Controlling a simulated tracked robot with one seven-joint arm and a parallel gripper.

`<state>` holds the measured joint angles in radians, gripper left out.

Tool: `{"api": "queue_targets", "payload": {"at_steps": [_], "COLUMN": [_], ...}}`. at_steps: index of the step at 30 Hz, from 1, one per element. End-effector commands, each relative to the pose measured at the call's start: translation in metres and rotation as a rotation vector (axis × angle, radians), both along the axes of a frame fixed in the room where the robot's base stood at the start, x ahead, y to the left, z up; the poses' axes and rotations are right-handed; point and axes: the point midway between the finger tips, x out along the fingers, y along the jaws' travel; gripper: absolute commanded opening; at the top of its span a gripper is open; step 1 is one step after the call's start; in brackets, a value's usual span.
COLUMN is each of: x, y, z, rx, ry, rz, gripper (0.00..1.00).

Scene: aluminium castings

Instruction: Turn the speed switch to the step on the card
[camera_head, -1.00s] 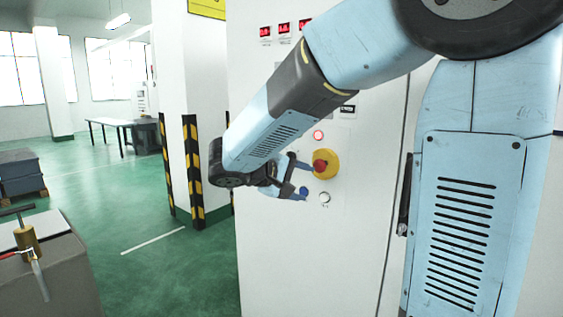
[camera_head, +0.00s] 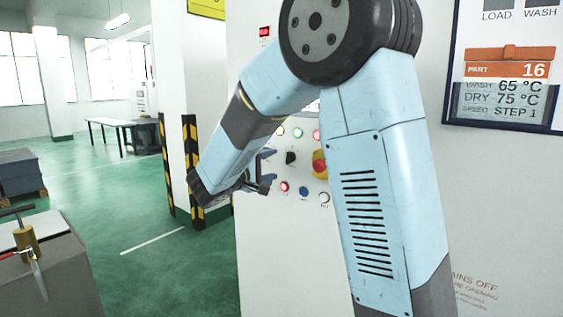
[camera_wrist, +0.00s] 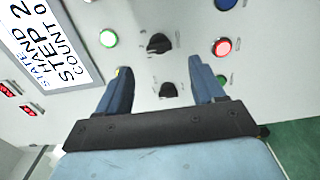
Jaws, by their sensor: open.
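The card (camera_head: 508,85) on the right in the head view reads PART 16, WASH 65 °C, DRY 75 °C, SPEED STEP 1. In the wrist view a display (camera_wrist: 50,40) reads HAND, STEP 2, COUNT 0. Two black knobs show there: one (camera_wrist: 159,44) just beyond my fingertips, another (camera_wrist: 169,90) between the fingers in the picture. Their labels are unreadable, so I cannot tell which is the speed switch. One black knob (camera_head: 291,158) shows in the head view, right of my gripper (camera_head: 266,171). My gripper (camera_wrist: 160,70) is open and empty, apparently off the panel.
A red emergency stop (camera_head: 319,164) on yellow is partly behind my arm. A blue button (camera_head: 304,191) and a lit red button (camera_head: 284,187) are below the knob. A lit green button (camera_wrist: 108,38) is beside the display. Striped posts (camera_head: 192,165) stand left of the cabinet.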

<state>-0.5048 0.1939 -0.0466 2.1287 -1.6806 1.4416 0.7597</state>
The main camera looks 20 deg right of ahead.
Motion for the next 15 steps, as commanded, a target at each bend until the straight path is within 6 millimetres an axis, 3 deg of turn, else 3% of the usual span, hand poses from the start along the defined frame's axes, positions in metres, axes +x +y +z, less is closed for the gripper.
{"api": "queue_targets", "payload": {"at_steps": [6,15], "x": [0.022,0.039], "y": [-0.032,-0.054], "z": [0.000,0.000], "rx": [-0.001,-0.001], "ry": [-0.001,0.001], "rz": [-0.003,-0.001], "gripper": [0.68,0.68]}}
